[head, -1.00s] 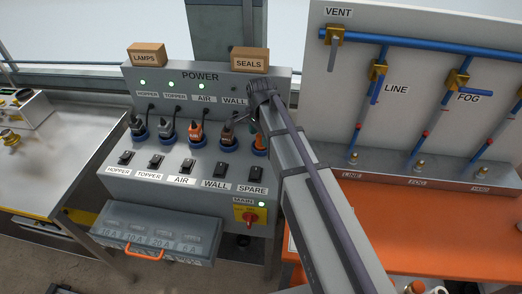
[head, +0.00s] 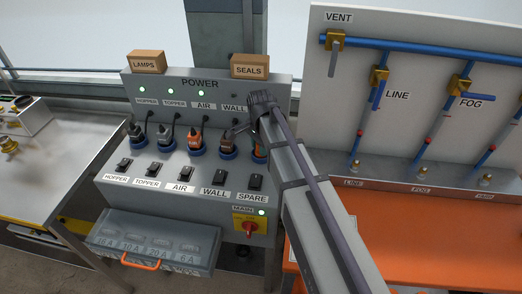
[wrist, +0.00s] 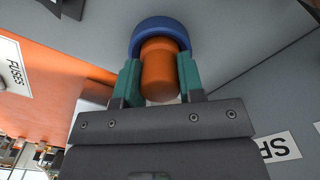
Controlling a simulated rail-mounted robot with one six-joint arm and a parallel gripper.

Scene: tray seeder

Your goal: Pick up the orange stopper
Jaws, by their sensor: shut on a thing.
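The orange stopper (wrist: 158,72) sits in the spare socket's blue ring (wrist: 160,34), seen close up in the wrist view. My gripper (wrist: 159,82) has its two teal fingers on either side of the stopper, shut on it. The stopper's far end is still inside the ring. In the head view a sliver of the orange stopper (head: 259,149) shows above the SPARE switch, at the right end of the socket row. My arm hides most of it and the fingers there.
To the left, plugs with cables stand in the other sockets, including an orange plug (head: 195,138) under AIR. The SEALS box (head: 249,66) and LAMPS box (head: 147,62) stand on top. A pipe board (head: 420,110) rises on the right.

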